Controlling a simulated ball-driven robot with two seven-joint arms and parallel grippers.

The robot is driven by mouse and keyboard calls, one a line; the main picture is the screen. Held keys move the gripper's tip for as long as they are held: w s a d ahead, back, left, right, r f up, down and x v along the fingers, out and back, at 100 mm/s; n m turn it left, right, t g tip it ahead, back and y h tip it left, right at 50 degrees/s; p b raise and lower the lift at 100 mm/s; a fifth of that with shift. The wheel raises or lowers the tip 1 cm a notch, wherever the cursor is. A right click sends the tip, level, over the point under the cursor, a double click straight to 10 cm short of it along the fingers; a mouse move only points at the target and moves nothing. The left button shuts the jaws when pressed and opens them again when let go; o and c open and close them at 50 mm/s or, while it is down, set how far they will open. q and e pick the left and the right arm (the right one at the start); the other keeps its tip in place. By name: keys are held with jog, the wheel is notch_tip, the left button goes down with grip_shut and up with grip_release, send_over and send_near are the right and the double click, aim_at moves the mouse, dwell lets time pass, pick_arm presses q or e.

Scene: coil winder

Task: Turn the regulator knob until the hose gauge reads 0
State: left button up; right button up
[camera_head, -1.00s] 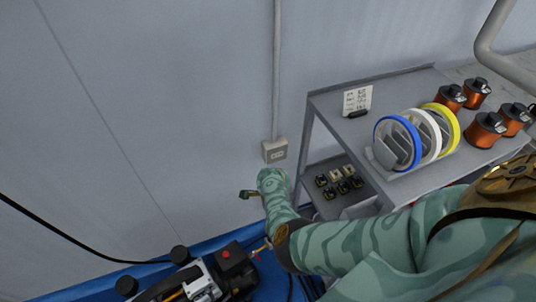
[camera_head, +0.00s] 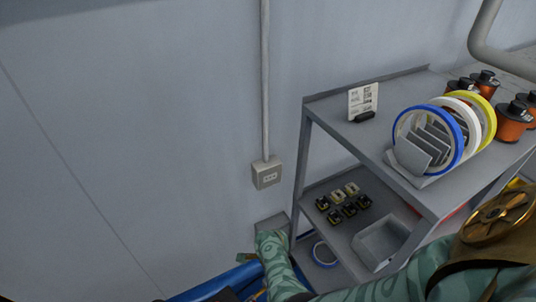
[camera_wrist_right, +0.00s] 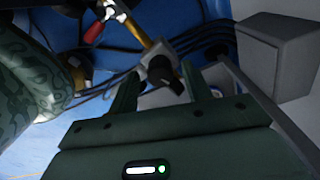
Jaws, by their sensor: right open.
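My right gripper (camera_wrist_right: 159,76) is open in the wrist view, its two dark green fingers apart. A black knob (camera_wrist_right: 177,86) on a grey fitting (camera_wrist_right: 157,68) shows between and just beyond the fingers; I cannot tell whether they touch it. A brass-coloured pipe (camera_wrist_right: 143,38) runs up from the fitting. In the head view, my right forearm in its camouflage sleeve hangs low at the bottom, and my right gripper (camera_head: 247,259) is small and partly hidden there. I cannot make out the gauge face or its reading. My left gripper is not in view.
A grey box (camera_wrist_right: 276,58), dark hoses (camera_wrist_right: 205,39) and a blue surface (camera_wrist_right: 185,12) lie around the knob.

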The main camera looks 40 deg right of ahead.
jog(key=c, duration=1)
jog(key=shift+r, duration=0.1)
